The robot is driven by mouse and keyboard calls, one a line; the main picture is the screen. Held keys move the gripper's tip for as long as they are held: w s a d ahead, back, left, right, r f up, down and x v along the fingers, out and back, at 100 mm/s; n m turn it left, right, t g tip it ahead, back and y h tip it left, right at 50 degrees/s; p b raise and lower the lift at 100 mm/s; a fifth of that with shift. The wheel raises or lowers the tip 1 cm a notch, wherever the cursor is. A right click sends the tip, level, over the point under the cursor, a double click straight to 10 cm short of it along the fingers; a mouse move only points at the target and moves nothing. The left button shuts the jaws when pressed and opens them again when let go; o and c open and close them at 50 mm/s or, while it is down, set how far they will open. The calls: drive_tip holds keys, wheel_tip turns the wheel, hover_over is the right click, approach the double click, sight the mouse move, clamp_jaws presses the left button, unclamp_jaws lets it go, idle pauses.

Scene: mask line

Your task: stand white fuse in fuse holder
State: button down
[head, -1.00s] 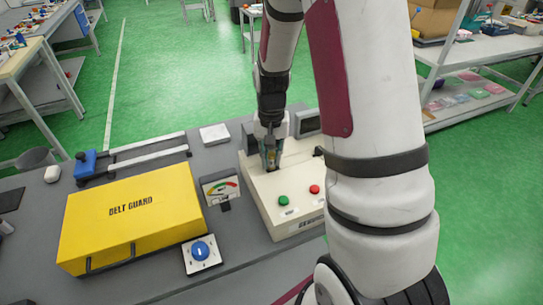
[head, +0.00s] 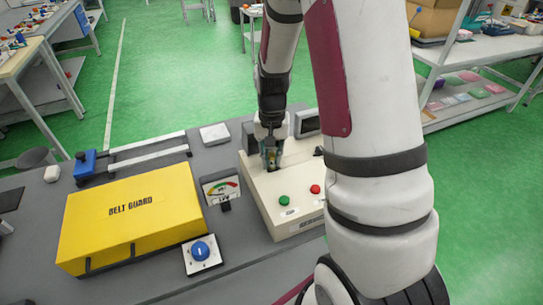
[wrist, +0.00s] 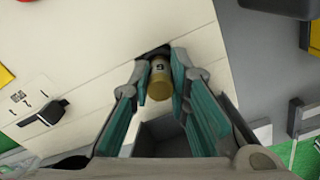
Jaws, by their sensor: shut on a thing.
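My gripper (head: 271,163) is over the far left part of a cream control box in the head view. In the wrist view its teal-padded fingers (wrist: 160,68) are shut on a small fuse (wrist: 159,80). The fuse has a brass-coloured end facing the camera and a dark mark on its pale side. Its far end points down toward a dark recess (wrist: 151,52) in the cream surface. I cannot tell whether that end is inside the recess or just above it. In the head view the fingers hide the fuse and the holder.
The cream box (head: 267,203) carries a green button (head: 283,200) and a red button (head: 315,189). A yellow belt guard (head: 130,215), a gauge (head: 220,187) and a blue knob (head: 200,250) are to the left. A black switch (wrist: 45,115) shows in the wrist view.

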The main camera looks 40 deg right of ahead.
sight(272, 156)
drive_tip(key=shift+f, duration=0.4)
drive_tip(key=c, duration=1.8)
unclamp_jaws()
drive_tip(key=shift+r+p, duration=2.65)
drive_tip(key=shift+r, duration=2.85)
